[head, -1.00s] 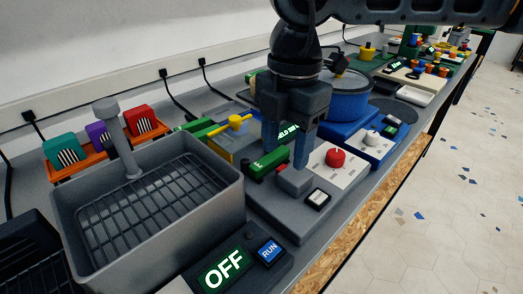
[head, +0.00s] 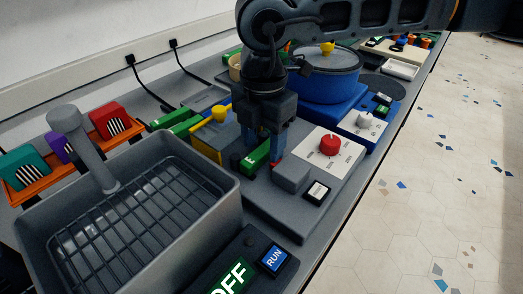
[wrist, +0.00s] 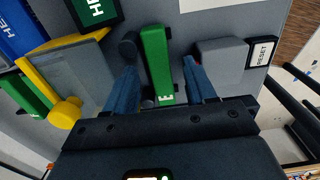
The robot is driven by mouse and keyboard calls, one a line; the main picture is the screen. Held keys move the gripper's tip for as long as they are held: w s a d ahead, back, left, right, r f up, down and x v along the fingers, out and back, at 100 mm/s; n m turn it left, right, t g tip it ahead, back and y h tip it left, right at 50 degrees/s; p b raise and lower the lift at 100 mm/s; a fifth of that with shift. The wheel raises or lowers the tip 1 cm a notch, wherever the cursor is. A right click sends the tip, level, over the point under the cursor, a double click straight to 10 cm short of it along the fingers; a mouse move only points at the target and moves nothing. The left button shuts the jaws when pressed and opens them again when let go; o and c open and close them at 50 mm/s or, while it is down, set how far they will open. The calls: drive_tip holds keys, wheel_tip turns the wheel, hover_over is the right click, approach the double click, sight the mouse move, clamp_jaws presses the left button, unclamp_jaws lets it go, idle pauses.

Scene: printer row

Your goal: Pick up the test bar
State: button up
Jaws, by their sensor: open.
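A green bar (head: 256,157) with a white letter on its end, seemingly the test bar, lies on the grey fixture between a dark round post and a grey block (head: 291,177). My gripper (head: 263,152) is over it, pointing down. In the wrist view the bar (wrist: 157,58) lies between the two blue fingers of my open gripper (wrist: 159,72), with a gap on each side. The fingers partly hide the bar in the head view.
A red knob (head: 330,145) and a reset button (head: 317,192) are right of the bar. A yellow lever (head: 213,115) and other green bars (head: 184,126) are to the left. A grey basin (head: 225,205) with a rack stands in front, and a blue pot (head: 325,80) behind.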

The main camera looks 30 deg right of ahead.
drive_tip(key=shift+f, duration=0.5)
clamp_jaws()
